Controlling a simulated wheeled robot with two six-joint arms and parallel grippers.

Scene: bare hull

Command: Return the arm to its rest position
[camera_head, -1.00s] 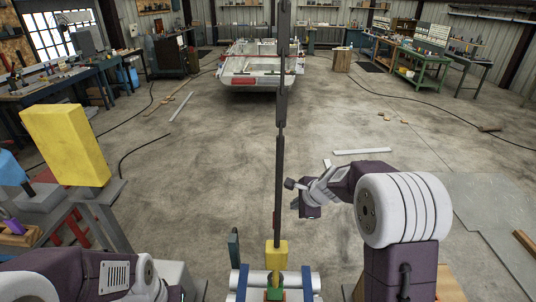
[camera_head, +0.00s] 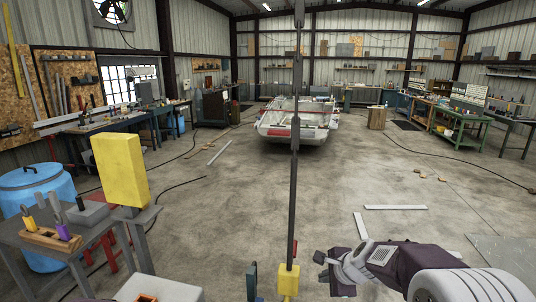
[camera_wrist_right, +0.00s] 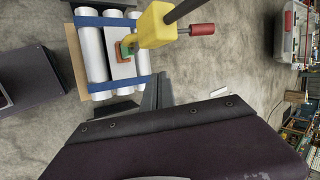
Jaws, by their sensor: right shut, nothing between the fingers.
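My right arm comes in from the lower right in the head view. Its purple and grey right gripper (camera_head: 324,270) is over the concrete floor, just right of the upright dark pole (camera_head: 293,190). In the right wrist view the dark fingers (camera_wrist_right: 160,92) are together with nothing between them. The dark gripper body fills the bottom of that view. My left gripper is not in view.
A yellow block (camera_head: 288,281) sits at the pole's foot, near white cylinders (camera_wrist_right: 92,60) with blue straps. A bench (camera_head: 60,243) with a tool block and a blue barrel (camera_head: 38,190) stand left. A white hull (camera_head: 297,122) lies ahead.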

